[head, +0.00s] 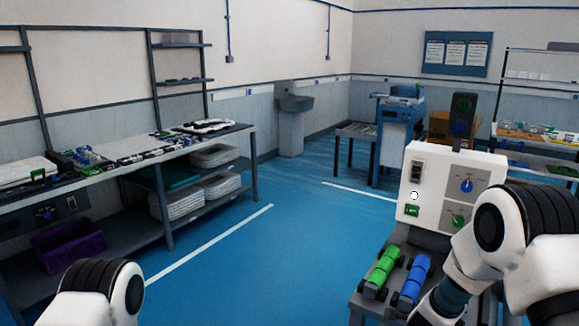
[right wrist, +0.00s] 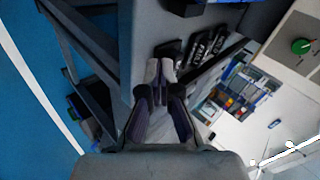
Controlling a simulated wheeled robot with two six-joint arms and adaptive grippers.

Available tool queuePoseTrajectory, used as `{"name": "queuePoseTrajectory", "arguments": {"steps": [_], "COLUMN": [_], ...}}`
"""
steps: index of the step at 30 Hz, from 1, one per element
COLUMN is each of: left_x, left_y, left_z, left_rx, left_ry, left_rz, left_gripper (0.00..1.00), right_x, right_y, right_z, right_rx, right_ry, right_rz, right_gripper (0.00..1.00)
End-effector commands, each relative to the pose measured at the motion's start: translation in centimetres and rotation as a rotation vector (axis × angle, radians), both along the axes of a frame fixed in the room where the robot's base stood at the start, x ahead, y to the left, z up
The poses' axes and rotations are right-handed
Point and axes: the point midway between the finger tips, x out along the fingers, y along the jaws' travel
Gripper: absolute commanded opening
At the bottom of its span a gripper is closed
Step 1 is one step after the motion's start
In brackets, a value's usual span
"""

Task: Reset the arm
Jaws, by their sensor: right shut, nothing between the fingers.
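My right arm (head: 500,240) comes in from the right in the head view, bent in front of the white control box. Its gripper is hidden or out of frame there. In the right wrist view the right gripper (right wrist: 160,82) is shut and empty, with its fingertips together in front of a dark grey surface. My left arm (head: 98,292) shows only as a rounded joint at the bottom left of the head view; its gripper is out of frame.
The white control box (head: 432,180) has a blue knob (head: 467,186) and a green knob (head: 458,221). A green cylinder (head: 384,266) and a blue cylinder (head: 412,281) lie before it. A long workbench (head: 160,153) stands left. Blue floor (head: 250,245) between is clear.

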Motion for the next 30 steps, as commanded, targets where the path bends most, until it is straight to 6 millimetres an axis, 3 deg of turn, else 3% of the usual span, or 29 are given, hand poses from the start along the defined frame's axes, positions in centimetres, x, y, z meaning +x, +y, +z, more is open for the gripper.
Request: {"name": "queuePoseTrajectory", "arguments": {"steps": [1,3,5,9,12,16,18,21,30], "left_x": [0.0,0.0,0.0,0.0,0.0,0.0,0.0,0.0,0.0], "left_y": [0.0,0.0,0.0,0.0,0.0,0.0,0.0,0.0,0.0], "left_z": [0.0,0.0,0.0,0.0,0.0,0.0,0.0,0.0,0.0], "left_rx": [0.000,0.000,0.000,0.000,0.000,0.000,0.000,0.000,0.000], "left_ry": [0.000,0.000,0.000,0.000,0.000,0.000,0.000,0.000,0.000], "left_rz": [0.000,0.000,0.000,0.000,0.000,0.000,0.000,0.000,0.000], "left_gripper": [0.65,0.65,0.65,0.65,0.65,0.65,0.65,0.65,0.65], "right_x": [-2.8,-6.6,-10.1,-19.2,-26.1,-33.5,-36.0,-37.7,-37.8], "right_y": [0.6,1.6,2.5,4.9,6.9,9.1,9.9,10.5,10.5], "right_z": [-3.0,-6.5,-9.1,-13.9,-16.0,-16.8,-16.8,-16.6,-16.6], "right_rx": [-0.063,-0.145,-0.203,-0.288,-0.305,-0.288,-0.276,-0.266,-0.267], "right_ry": [0.119,0.277,0.404,0.661,0.795,0.881,0.894,0.896,0.894], "right_rz": [0.122,0.319,0.495,0.930,1.254,1.610,1.736,1.823,1.833], "right_gripper": [0.00,0.00,0.00,0.00,0.00,0.00,0.00,0.00,0.00]}}
